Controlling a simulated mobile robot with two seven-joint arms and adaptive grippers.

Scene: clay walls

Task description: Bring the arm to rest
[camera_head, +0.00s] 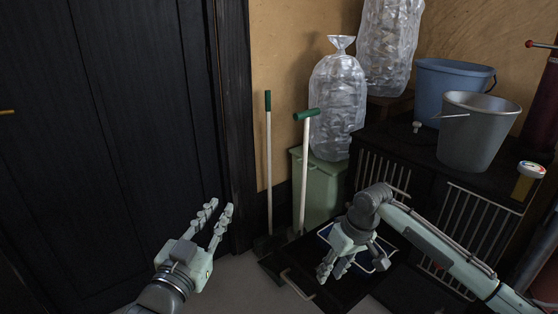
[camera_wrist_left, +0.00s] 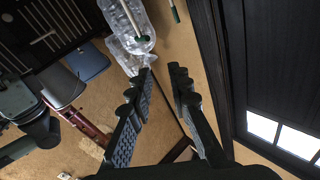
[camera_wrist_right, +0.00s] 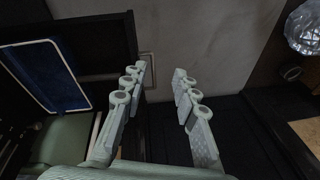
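My left gripper (camera_head: 216,222) is in the lower left of the head view, raised in front of the dark door. Its two fingers are apart with nothing between them; the left wrist view also shows the parted fingers (camera_wrist_left: 163,82). My right arm comes in from the right in the head view, bent at the elbow.
A green bin (camera_head: 318,190), two long-handled tools with green grips (camera_head: 304,170), and a clear bag (camera_head: 337,100) stand by the wall. A blue bucket (camera_head: 450,85) and a grey bucket (camera_head: 472,135) sit on a dark cabinet. A dark door (camera_head: 100,130) fills the left.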

